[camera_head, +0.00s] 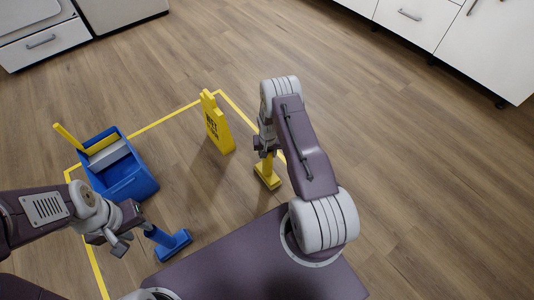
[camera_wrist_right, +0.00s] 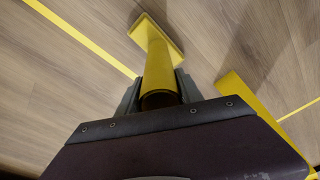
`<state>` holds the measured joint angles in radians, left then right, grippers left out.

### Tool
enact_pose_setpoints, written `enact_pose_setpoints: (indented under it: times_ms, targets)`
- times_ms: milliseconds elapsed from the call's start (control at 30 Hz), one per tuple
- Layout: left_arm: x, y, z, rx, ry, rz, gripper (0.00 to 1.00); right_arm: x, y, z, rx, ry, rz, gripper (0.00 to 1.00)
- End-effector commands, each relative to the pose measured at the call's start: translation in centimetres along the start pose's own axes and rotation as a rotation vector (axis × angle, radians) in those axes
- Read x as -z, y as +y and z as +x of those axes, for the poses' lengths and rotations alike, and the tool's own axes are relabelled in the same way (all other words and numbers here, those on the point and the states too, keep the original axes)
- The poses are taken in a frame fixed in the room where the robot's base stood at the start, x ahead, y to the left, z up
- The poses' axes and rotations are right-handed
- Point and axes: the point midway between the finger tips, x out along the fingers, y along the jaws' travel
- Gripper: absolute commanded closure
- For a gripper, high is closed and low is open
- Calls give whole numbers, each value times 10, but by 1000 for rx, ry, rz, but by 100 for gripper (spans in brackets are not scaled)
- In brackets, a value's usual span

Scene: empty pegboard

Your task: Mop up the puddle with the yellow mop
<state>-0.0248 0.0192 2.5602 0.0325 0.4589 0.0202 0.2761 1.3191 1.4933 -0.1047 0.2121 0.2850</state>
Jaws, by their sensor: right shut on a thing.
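The yellow mop (camera_head: 267,176) stands on the wood floor at the centre, its flat head seemingly at floor level. My right gripper (camera_head: 264,147) is shut on its upper handle. In the right wrist view, the yellow mop (camera_wrist_right: 157,75) runs between the two fingers (camera_wrist_right: 158,92) to its flat head. A blue mop (camera_head: 172,243) stands on the floor at the lower left. My left gripper (camera_head: 122,240) is beside the blue mop's handle; whether it grips anything is unclear. I cannot make out a puddle; dark shading lies left of the yellow mop.
A yellow wet-floor sign (camera_head: 217,122) stands left of the yellow mop. A blue bucket (camera_head: 128,184) stands further left. Yellow tape (camera_head: 163,119) outlines a floor area. White cabinets (camera_head: 412,20) stand at the upper right. The floor beyond is clear.

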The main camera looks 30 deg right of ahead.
Motion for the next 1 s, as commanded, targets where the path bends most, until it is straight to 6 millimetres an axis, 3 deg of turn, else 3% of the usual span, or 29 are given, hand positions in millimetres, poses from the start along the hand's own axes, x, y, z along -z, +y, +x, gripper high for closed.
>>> enact_pose_setpoints:
  times_ms: [100,600,800,1000]
  targets:
    - [2,0,-15,0,1,0,64,5,-1,-28,1,4,-2,95]
    - [6,1,-52,0,0,0,64,11,-3,-70,1,1,-6,95]
    - [6,1,-61,0,0,0,64,13,-3,-81,1,1,-7,95]
    - [6,1,-60,0,0,0,64,13,-3,-80,1,1,-8,95]
